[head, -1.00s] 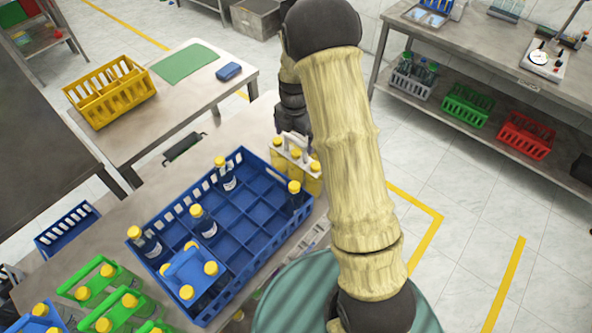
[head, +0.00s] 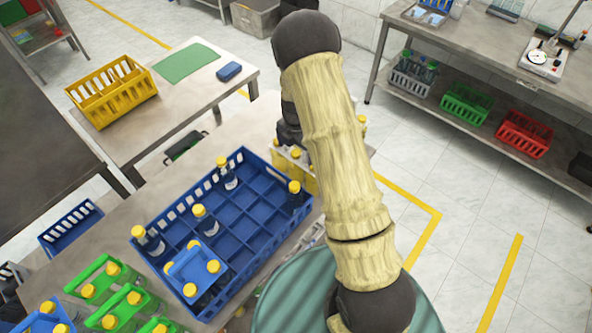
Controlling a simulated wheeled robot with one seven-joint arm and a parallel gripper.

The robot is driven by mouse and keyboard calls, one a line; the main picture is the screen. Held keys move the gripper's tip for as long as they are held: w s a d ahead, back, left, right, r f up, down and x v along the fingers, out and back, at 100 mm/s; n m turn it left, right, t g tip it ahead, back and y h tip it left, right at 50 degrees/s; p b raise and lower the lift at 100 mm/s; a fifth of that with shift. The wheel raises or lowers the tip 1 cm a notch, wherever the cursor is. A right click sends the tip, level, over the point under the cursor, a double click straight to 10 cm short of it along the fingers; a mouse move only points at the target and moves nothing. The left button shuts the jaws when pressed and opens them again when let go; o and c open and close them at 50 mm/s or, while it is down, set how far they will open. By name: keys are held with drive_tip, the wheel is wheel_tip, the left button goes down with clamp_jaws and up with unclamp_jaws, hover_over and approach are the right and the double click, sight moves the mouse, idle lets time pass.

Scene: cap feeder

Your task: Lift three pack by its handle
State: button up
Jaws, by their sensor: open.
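The three pack (head: 291,170) is a pale yellow carrier with yellow-capped bottles. It stands on the steel table just beyond the right corner of the big blue crate (head: 185,209). Two of its yellow caps show in the head view; its right part is hidden behind my arm. My gripper (head: 288,136) is dark and open, low over the back of the pack. My arm and gripper cover the pack's handle, so I cannot tell whether the fingers are around it or touching it.
The crate holds several dark bottles and a blue carrier (head: 186,264). Green carriers (head: 123,300) stand at the near left. A side table has a yellow crate (head: 112,92), green mat (head: 187,63) and blue box (head: 229,71). The floor at right is clear.

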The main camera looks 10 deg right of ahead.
drive_tip(key=shift+w, duration=0.1)
drive_tip(key=c, duration=1.7)
drive_tip(key=shift+r, duration=0.15)
wheel_tip(320, 180, up, 10)
drive_tip(key=b, duration=0.2)
drive_tip(key=shift+b, duration=0.3)
